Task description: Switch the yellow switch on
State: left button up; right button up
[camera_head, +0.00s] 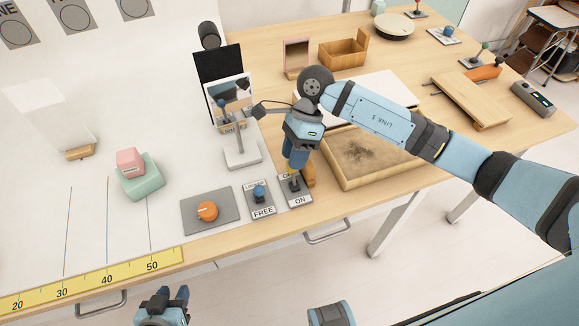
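The yellow switch sits on a small dark plate (297,190) near the table's front edge, with a white label reading "ON" at its front. A bit of its yellow knob (291,171) shows just under my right gripper (295,167), which comes down from above. The fingers cover most of the knob and lever, so the lever's tilt, contact and the gripper's opening are unclear. My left gripper (172,292) is low at the bottom left, in front of the table, with its fingers apart and empty.
A blue switch (259,191) labelled "FREE" stands just left of the yellow one. An orange dial (207,211) is further left. A wooden sand tray (385,178) lies right of my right gripper. A small stand (243,155) is behind the switches. White mat space is free at left.

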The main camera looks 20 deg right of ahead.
aim_at(289, 172)
jog(key=shift+x, duration=2)
grip_shut()
